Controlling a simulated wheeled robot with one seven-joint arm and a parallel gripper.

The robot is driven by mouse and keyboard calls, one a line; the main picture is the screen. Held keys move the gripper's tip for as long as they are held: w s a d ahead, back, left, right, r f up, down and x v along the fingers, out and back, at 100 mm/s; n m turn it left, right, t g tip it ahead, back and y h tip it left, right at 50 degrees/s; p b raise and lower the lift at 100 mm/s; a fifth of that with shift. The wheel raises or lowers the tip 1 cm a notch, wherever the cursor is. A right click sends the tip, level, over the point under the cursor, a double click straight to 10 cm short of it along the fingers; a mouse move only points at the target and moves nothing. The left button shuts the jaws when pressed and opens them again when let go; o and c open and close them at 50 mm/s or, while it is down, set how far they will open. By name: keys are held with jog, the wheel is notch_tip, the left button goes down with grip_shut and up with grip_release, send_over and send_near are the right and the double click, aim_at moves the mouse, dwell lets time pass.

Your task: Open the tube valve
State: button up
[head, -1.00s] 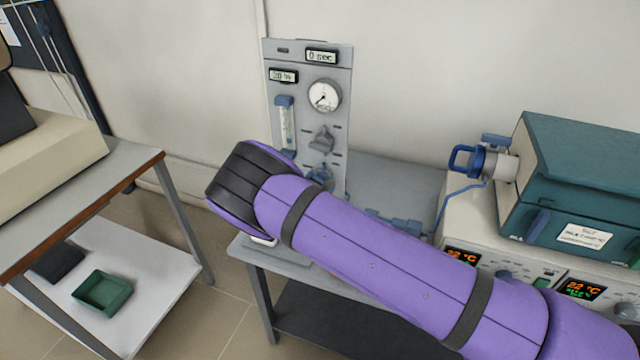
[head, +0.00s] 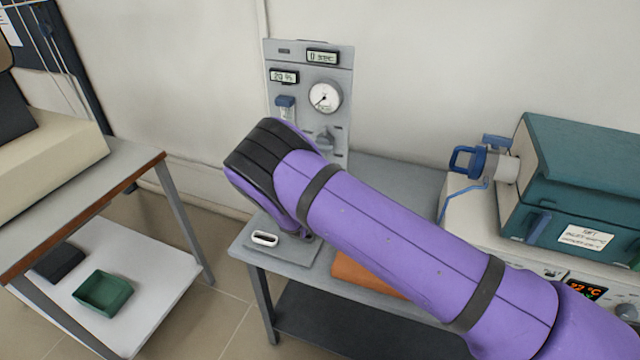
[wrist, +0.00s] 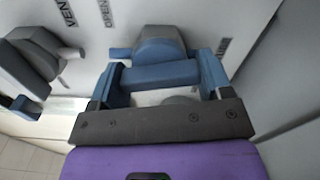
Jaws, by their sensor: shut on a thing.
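The grey instrument panel (head: 340,60) stands against the wall, with its lower front hidden behind my purple arm in the head view. In the wrist view, my gripper (wrist: 160,72) faces the panel near an OPEN label. Its blue fingers stand on both sides of the blue bar handle of the tube valve (wrist: 157,76), and it is shut on that handle. The valve's rounded grey-blue body (wrist: 159,46) shows behind the bar. In the head view, my arm hides the gripper and this valve.
A grey knob (head: 325,143) and a round gauge (head: 325,96) are on the panel above my arm. Another grey knob (wrist: 38,52) is close at left in the wrist view. A teal furnace (head: 575,180) is at right, and a side table (head: 130,165) at left.

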jog(key=shift+s+m, duration=0.1)
jog(key=shift+m, duration=1)
jog(key=o, duration=0.9)
jog(key=v, duration=1)
jog(key=shift+s+a, duration=0.15)
jog(key=shift+s, duration=0.2)
